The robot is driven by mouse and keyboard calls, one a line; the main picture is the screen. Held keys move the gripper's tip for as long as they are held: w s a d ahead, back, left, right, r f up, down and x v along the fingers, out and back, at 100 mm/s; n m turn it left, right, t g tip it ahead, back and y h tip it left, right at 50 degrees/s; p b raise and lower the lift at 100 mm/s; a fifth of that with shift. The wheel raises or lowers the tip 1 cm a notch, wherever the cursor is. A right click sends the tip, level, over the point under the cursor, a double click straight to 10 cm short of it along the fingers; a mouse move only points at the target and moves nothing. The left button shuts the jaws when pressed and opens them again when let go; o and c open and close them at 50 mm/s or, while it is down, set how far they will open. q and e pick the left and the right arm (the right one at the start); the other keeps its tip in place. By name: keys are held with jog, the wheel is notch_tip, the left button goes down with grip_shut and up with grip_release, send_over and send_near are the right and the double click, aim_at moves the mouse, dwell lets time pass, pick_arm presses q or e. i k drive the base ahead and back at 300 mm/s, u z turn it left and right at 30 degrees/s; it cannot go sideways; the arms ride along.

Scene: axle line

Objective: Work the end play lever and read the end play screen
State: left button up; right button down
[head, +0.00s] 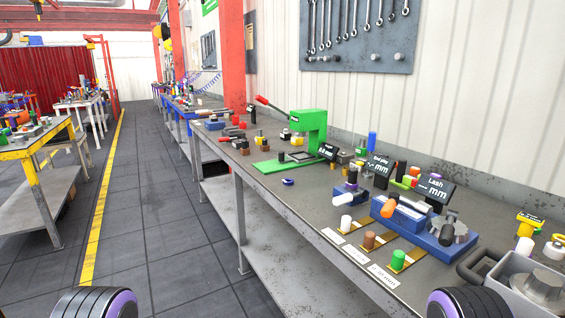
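Three small black screens stand on the grey workbench (320,200). The nearest screen (436,188) reads "Lash -- mm". The middle screen (378,168) shows "-- mm" under a heading too small to read. The farther screen (327,151) seems to read "0.0 mm". I cannot tell for sure which is the end play screen. A blue fixture (412,222) with a grey gear and an orange handle (388,209) sits by the Lash screen. A smaller blue fixture (347,197) sits before the middle screen. I cannot single out the end play lever. Neither gripper shows; only parts of my arms show at the bottom.
A green press (311,127) with a red lever (270,105) stands farther back. White, brown and green pegs stand on labelled pads along the front edge. A grey bin (520,285) holds metal parts at right. The floor (165,220) left of the bench is clear.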

aim_at(341, 200)
jog(key=k, duration=0.65)
jog(key=u, duration=0.4)
jog(key=i, duration=1.1)
jog(key=z, duration=0.75)
